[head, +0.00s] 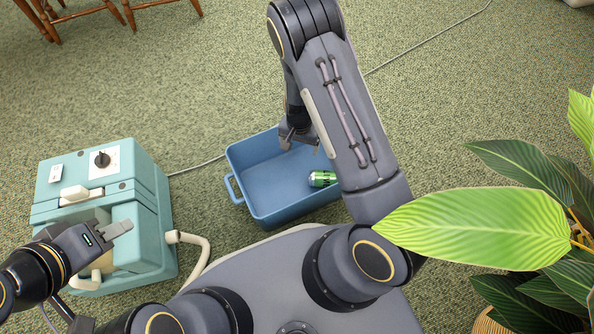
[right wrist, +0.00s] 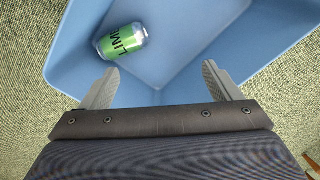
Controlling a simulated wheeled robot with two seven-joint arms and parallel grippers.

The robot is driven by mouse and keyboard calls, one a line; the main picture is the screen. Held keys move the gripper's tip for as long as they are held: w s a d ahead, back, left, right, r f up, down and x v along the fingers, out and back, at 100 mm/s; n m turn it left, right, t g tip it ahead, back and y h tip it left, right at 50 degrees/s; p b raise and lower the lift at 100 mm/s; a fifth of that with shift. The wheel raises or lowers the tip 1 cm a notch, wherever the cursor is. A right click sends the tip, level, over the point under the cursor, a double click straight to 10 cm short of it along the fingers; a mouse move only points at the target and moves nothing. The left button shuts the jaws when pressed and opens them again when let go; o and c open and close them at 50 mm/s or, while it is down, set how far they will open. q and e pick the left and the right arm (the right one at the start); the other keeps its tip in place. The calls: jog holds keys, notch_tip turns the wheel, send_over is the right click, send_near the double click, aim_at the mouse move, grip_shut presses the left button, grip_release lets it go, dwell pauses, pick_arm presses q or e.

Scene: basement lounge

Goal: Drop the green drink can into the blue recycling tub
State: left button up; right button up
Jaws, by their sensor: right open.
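The green drink can (head: 322,179) lies on its side inside the blue recycling tub (head: 240,163), near the right part of its floor in the head view. In the right wrist view the can (right wrist: 122,42) shows a "LIME" label and lies in the tub (right wrist: 190,50) beyond the left fingertip. My right gripper (head: 298,136) is over the tub's far side. It also shows in the right wrist view (right wrist: 158,75), with its fingers apart and nothing between them. My left gripper (head: 118,232) is at the lower left, in front of the teal machine; its finger gap is not clear.
A teal machine (head: 150,185) with a black knob and a pale hose (head: 200,250) stands left of the tub. A leafy plant (head: 520,220) is at the right. Wooden chair legs (head: 125,12) are at the top left. A cable (head: 430,42) crosses the otherwise open carpet.

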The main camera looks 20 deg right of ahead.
notch_tip(320, 180, up, 6)
jog(key=shift+f+p, duration=0.1)
jog(key=shift+p, duration=0.85)
